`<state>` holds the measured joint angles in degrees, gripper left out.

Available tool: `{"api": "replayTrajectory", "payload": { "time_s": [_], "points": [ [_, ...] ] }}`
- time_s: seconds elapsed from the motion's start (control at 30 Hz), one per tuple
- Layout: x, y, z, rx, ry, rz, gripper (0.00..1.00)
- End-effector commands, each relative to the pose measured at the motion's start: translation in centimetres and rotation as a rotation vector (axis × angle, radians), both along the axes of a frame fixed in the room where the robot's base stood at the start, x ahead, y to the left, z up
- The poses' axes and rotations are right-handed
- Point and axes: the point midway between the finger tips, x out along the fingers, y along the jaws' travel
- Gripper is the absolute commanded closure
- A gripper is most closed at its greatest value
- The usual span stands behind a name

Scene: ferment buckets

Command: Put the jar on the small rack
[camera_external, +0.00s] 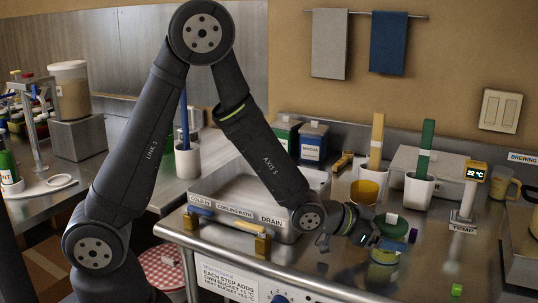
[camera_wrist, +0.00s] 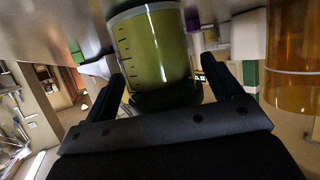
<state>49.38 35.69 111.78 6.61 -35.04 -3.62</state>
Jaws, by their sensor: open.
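The jar (camera_external: 383,256) stands on the steel counter in the external view, with a dark green lid (camera_external: 390,228) and partly covered by my gripper (camera_external: 372,238). In the wrist view the jar (camera_wrist: 153,48) holds green contents and has dark graduation marks. My gripper (camera_wrist: 165,72) is open, with one finger on each side of the jar near its lid. I cannot tell whether the fingers touch it. A metal rack-like stand (camera_external: 36,130) is at the far left in the external view; I cannot tell if it is the small rack.
A steel cooling bath (camera_external: 268,228) lies left of the jar. A yellow cup (camera_external: 367,190), a white cup with a green stick (camera_external: 420,190) and a temperature display (camera_external: 474,173) stand nearby. A small green block (camera_external: 457,289) is at the front. An amber vessel (camera_wrist: 292,60) is close in the wrist view.

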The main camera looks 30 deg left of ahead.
Motion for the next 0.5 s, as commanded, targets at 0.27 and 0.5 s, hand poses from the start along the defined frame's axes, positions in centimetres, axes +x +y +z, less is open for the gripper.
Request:
{"api": "replayTrajectory", "payload": {
  "time_s": [0.27, 0.5],
  "points": [
    [-2.7, 3.6, 2.0, -0.002, -0.001, 0.001, 0.16],
    [-4.9, 6.6, 3.5, -0.002, -0.001, 0.000, 0.16]
  ]
}}
